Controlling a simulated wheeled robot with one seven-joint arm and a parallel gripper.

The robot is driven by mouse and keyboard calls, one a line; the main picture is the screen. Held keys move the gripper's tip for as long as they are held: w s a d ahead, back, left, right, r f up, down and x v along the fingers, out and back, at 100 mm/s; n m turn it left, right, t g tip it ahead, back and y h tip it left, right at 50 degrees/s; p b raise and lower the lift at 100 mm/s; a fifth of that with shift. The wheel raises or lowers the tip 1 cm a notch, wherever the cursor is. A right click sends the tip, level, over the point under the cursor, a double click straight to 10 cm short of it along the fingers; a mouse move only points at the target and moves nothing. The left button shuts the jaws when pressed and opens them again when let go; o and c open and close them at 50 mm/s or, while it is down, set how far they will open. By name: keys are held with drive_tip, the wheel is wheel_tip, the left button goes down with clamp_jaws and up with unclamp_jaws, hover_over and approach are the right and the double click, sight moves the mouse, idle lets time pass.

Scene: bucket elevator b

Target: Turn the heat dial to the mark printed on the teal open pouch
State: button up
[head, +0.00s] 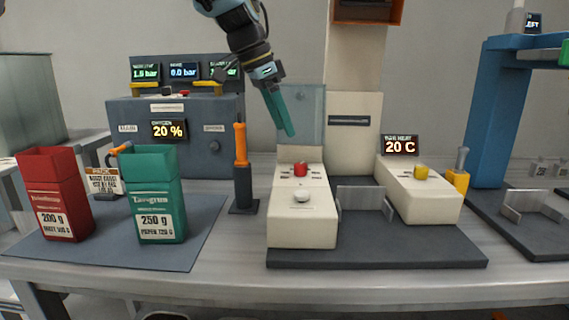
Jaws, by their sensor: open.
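The teal open pouch (155,187) stands upright on the left of the bench, its top open. Its white label (157,228) reads 250 g, with a smaller line below that I cannot read surely. A white round knob (301,195) and a red knob (300,169) sit on a cream block; a yellow knob (421,172) sits on another to the right. I cannot tell surely which is the heat dial. A display (399,145) behind the yellow knob reads 20 C. My gripper (290,133), with teal fingers, hangs above and behind the red knob, touching nothing; the finger gap is edge-on.
A red open pouch (57,195) stands left of the teal one on a grey mat (205,220). An orange-handled tool (241,150) stands upright between the pouches and the cream block. A grey control box (215,110) is behind. A blue frame (487,120) stands right.

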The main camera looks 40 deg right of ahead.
sight(300, 165)
drive_tip(key=x, duration=1)
drive_tip(key=shift+d+f, duration=0.2)
drive_tip(key=shift+f, duration=0.05)
clamp_jaws()
